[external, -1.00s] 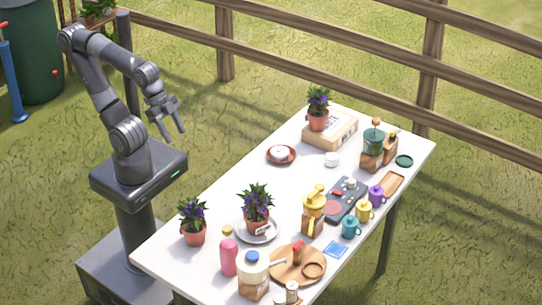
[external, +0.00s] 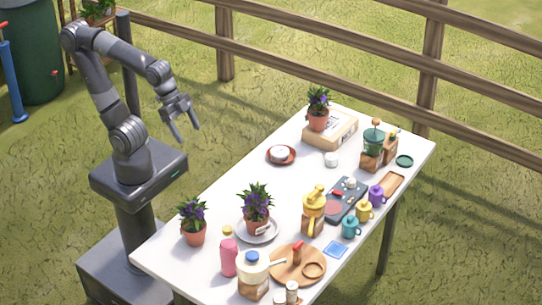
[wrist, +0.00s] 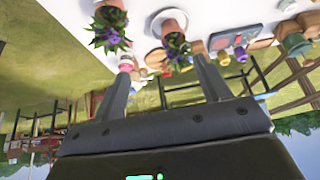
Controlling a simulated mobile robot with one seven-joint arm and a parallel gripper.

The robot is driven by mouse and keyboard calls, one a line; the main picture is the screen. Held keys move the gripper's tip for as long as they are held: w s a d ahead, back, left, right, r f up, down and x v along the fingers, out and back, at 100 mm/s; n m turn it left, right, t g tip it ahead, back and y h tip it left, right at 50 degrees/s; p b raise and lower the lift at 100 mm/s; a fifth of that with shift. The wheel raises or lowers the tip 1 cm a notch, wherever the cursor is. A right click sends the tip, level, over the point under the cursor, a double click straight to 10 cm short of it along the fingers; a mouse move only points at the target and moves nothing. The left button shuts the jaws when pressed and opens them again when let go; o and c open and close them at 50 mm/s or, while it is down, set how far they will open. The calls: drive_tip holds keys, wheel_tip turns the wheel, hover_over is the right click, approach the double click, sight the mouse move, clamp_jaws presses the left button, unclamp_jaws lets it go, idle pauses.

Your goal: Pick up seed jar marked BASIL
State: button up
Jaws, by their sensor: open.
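No label reading BASIL can be made out in any view, so I cannot tell which item is the seed jar. Small jar-like items include a pale one (external: 292,290) at the table's front edge and a white one (external: 331,160) near the wooden box. My gripper (external: 188,132) is open and empty, in the air to the left of the table and above its height. In the wrist view my gripper (wrist: 160,60) shows two spread fingers with nothing held; the table appears upside down beyond them.
The left edge's middle is fairly clear. A wooden fence (external: 300,62) runs behind.

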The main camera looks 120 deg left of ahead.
drive_tip(key=w+a+n, duration=0.1)
drive_tip(key=w+a, duration=0.9)
drive_tip(key=w, duration=0.3)
drive_tip(key=n+g+y, duration=0.1)
drive_tip(key=n, duration=0.2)
approach(332, 156)
drive_tip(key=x, duration=1)
drive_tip(key=shift+f, duration=0.25)
drive_tip(key=c, duration=1.1)
drive_tip(key=shift+o, duration=0.2)
drive_tip(key=shift+r, duration=0.1)
